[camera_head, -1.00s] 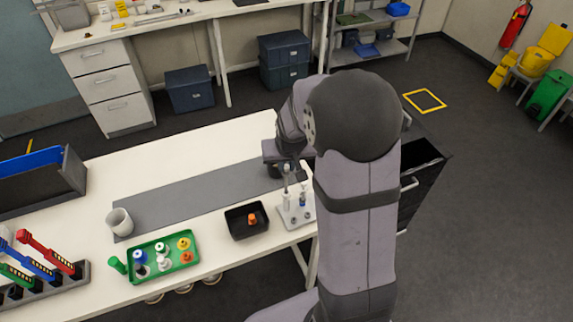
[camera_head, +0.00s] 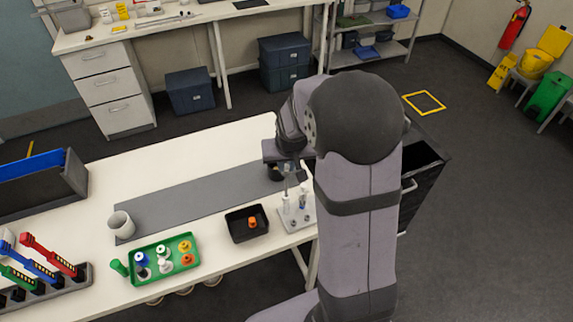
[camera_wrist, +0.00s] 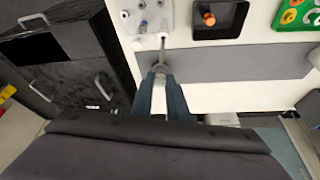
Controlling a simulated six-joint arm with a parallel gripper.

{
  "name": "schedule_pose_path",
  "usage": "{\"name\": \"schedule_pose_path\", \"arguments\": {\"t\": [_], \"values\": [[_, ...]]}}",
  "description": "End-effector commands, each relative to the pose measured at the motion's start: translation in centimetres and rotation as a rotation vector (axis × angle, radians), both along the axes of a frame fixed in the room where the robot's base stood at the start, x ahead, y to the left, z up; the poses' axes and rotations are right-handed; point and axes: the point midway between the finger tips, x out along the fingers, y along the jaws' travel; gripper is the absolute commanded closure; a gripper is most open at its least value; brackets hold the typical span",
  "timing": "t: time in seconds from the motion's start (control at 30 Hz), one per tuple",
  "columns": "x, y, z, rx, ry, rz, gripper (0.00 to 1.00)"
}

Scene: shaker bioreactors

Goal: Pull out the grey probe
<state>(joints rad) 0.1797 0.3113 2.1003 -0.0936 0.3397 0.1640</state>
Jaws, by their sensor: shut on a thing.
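The grey probe (camera_wrist: 162,52) is a thin rod held between my gripper's dark fingers (camera_wrist: 162,76) in the wrist view. My gripper is shut on it. The probe's far end points toward the pale holder block (camera_wrist: 155,24); I cannot tell whether its tip is inside a hole. In the head view the thin probe (camera_head: 286,185) hangs below my gripper (camera_head: 286,165), above the holder block (camera_head: 304,224) near the bench's right end. Small pale and blue-tinted items stand in the block. My arm covers part of this area.
A black tray (camera_head: 236,235) with an orange-capped item (camera_head: 252,222) lies left of the block. Further left are a green tray (camera_head: 148,275) of coloured caps and a white cup (camera_head: 121,225). A dark drawer cabinet (camera_head: 422,165) stands right of the bench. The grey mat (camera_head: 200,198) is mostly clear.

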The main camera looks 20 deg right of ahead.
Motion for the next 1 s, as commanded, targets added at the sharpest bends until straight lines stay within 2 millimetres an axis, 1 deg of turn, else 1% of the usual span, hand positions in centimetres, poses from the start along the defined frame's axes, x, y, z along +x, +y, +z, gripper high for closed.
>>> {"name": "schedule_pose_path", "arguments": {"t": [0.47,1.0], "values": [[0.0,0.0,0.3,0.000,0.000,0.000,1.00],[0.0,0.0,2.9,0.000,0.000,0.000,1.00]]}}
